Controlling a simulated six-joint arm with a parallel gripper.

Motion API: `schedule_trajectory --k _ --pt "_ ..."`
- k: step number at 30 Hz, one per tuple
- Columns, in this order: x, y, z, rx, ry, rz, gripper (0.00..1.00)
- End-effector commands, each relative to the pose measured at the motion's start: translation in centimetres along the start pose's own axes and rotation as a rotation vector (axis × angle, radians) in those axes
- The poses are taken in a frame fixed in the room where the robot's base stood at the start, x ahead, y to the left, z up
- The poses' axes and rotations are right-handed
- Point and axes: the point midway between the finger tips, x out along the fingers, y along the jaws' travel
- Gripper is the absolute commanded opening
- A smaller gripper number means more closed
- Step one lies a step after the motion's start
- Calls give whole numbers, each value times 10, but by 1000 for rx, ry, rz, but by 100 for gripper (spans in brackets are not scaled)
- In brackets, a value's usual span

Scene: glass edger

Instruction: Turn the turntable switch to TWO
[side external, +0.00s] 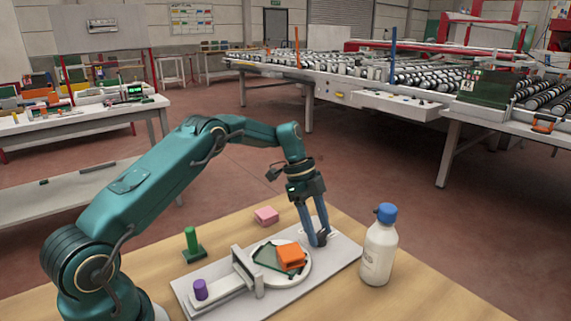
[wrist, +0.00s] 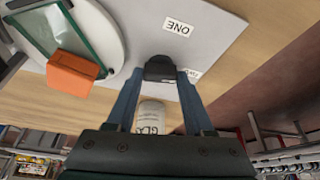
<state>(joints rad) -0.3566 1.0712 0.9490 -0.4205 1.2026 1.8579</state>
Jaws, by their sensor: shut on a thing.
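The turntable switch (wrist: 160,68) is a dark knob at the corner of the grey base plate (side external: 345,247). My gripper (side external: 319,238) is lowered onto it, and its blue fingers are closed on the knob's two sides. In the wrist view my gripper (wrist: 160,80) shows the knob between the fingertips. A label reading ONE (wrist: 178,27) lies on the plate beyond the knob. A second label (wrist: 192,75) beside the right finger is partly hidden. The knob's pointing direction is not clear. The white round turntable (side external: 302,273) carries a green-framed glass piece (side external: 266,257) and an orange block (side external: 290,256).
A white bottle with a blue cap (side external: 379,245) stands right of the plate, close to my gripper. A pink block (side external: 266,215) and a green post (side external: 191,243) stand behind the plate. A purple knob (side external: 200,289) sits at its left end.

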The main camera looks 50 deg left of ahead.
Motion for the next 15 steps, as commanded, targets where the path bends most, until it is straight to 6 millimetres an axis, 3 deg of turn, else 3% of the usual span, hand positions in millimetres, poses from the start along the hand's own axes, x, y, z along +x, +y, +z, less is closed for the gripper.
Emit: schedule_trajectory --k 15 --pt "1 -5 0 172 1 63 0"
